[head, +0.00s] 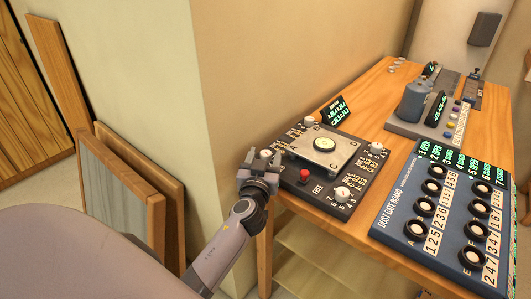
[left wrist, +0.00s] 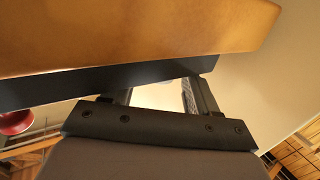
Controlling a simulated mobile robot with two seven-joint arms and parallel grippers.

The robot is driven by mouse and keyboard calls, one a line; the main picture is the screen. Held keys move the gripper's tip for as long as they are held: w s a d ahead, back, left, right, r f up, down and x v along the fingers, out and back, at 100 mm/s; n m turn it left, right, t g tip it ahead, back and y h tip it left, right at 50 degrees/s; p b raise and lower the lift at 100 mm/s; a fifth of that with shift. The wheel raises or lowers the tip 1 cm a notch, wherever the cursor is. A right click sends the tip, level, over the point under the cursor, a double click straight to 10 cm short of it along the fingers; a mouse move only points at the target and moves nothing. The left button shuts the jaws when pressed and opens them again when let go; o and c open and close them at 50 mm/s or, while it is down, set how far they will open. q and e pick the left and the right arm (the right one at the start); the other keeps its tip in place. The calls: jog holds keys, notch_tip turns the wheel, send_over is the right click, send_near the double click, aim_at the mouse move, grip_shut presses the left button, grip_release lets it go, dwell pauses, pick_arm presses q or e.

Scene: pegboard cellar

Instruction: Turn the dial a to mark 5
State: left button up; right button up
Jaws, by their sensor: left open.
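A dark control panel (head: 330,203) lies at the near left end of the wooden table. I cannot read which dial is a. My left gripper (head: 263,158) is open at the panel's left edge, with a pale dial (head: 265,153) at or just behind its fingertips; contact cannot be told. In the left wrist view the open fingers (left wrist: 165,93) show no dial between them. My right gripper is out of view.
A blue dust gate board (head: 388,216) with several round black-rimmed knobs fills the table's right. A small dark sign (head: 333,111) stands behind the panel. A grey machine (head: 415,100) is farther back. A wall corner (head: 200,150) rises close left of the table.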

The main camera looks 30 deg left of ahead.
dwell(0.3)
pick_arm(q)
jog(key=c, duration=1)
jog(key=shift+c, duration=0.2)
jog(key=shift+r+h, duration=0.1)
jog(key=shift+h, duration=0.2)
jog(key=m+h+p, duration=0.1)
jog(key=m+t+h+p, duration=0.1)
jog(key=h, duration=0.1)
jog(key=shift+s+a+r+m, duration=0.1)
jog(key=shift+a+r+m, duration=0.05)
jog(key=shift+a+m, duration=0.2)
jog(key=m+h+p, duration=0.1)
jog(key=h, duration=0.1)
jog(key=shift+a+m+t+h+p, duration=0.1)
jog(key=shift+m+t+h+p, duration=0.2)
jog(key=shift+m+h+p, duration=0.1)
jog(key=shift+a+m+h, duration=0.1)
jog(key=shift+m+h, duration=0.55)
jog(key=shift+h, duration=0.45)
jog(key=shift+a+m+h+p, duration=0.1)
jog(key=shift+m+h+p, duration=0.2)
jog(key=shift+m+h, duration=1)
jog(key=shift+h, duration=0.4)
